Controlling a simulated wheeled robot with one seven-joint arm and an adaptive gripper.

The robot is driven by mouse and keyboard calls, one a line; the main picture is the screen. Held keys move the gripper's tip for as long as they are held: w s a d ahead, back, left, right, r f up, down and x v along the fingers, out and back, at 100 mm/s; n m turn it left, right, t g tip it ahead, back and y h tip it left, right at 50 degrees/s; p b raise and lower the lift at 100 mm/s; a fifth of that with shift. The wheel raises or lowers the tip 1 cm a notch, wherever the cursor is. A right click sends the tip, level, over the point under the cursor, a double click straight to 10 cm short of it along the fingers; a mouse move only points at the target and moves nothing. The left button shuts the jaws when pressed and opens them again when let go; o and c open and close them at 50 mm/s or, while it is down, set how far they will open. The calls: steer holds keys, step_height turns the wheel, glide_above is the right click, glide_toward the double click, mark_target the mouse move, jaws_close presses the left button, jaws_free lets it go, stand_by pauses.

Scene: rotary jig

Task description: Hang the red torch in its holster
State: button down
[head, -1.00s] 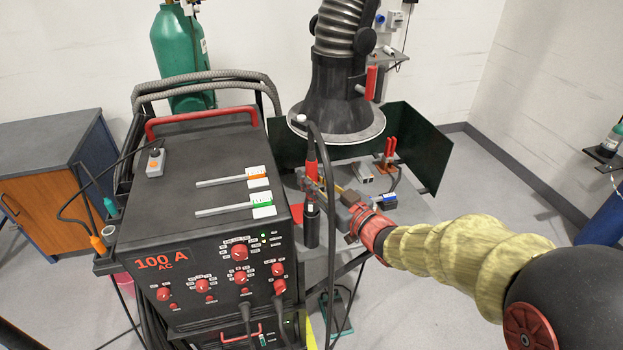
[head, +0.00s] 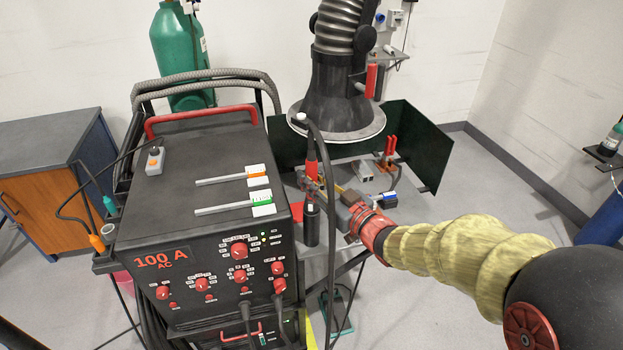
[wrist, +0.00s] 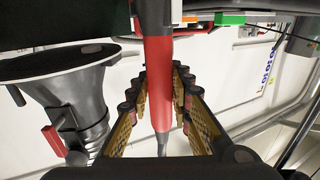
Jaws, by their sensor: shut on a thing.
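The red torch (head: 311,153) stands upright beside the right edge of the welding machine, with a black cable looping from its top. In the wrist view the torch's red body (wrist: 157,90) runs between the two fingers of my gripper (wrist: 158,72). My gripper (head: 313,184) is shut on the torch from the right side. A black cylinder (head: 311,228) with a white label, which looks like the holster, stands directly below the red body. The torch's lower end is hidden, so I cannot tell how far it sits inside the cylinder.
The welding machine (head: 190,185) fills the left, close to the torch. A black fume hood (head: 337,103) hangs behind. The table beyond my gripper carries a blue block (head: 387,198) and red-handled clamps (head: 390,147). A dark green screen (head: 425,150) bounds the table at the back.

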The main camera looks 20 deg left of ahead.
steer(key=shift+f, duration=0.3)
steer(key=c, duration=1.9)
jaws_free()
steer(key=shift+o, duration=1.3)
steer(key=shift+o, duration=0.5)
steer(key=shift+f, duration=0.15)
steer(key=shift+s+d, duration=0.1)
steer(key=shift+d, duration=0.05)
